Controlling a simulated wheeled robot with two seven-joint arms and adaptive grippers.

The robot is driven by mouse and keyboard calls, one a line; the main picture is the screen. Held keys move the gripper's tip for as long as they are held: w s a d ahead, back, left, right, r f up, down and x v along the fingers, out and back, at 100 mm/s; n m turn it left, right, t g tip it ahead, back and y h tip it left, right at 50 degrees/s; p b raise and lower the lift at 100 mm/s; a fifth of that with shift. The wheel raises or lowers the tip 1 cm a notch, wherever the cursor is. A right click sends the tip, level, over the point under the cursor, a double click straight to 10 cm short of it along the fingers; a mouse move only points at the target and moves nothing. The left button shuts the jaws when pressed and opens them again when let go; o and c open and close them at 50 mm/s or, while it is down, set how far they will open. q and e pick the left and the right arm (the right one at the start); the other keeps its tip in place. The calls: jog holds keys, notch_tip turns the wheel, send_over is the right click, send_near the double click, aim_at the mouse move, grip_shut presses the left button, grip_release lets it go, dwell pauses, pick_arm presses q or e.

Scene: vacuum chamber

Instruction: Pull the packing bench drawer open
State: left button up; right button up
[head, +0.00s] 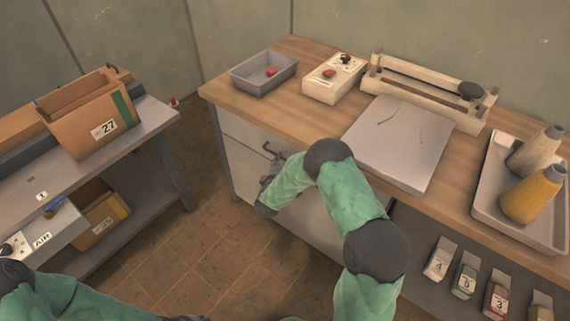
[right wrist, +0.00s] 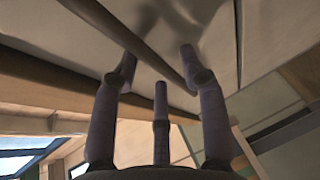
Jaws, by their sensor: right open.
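The packing bench (head: 225,93) has a wooden top with pale drawer fronts below its left part. The upper drawer front (head: 238,132) looks flush with the bench. Its dark bar handle (head: 271,148) shows just beyond my right gripper (head: 272,170), which is open in front of the drawer. In the right wrist view the handle bar (right wrist: 135,45) runs diagonally between the open fingers of the right gripper (right wrist: 158,65); I cannot tell whether they touch it. My arm hides part of the drawer fronts. My left arm crosses the lower left; its dark end is cut off at the bottom edge.
On the bench stand a grey tray (head: 246,83), a control box (head: 334,82), a sealer (head: 425,92), a pale plate (head: 385,155) and a tray of bottles (head: 485,205). A side table (head: 148,118) with a carton (head: 92,120) stands left. The tiled floor (head: 200,245) between is clear.

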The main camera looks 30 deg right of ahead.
jog(key=shift+w+d, duration=0.15)
jog(key=shift+d, duration=0.05)
grip_shut()
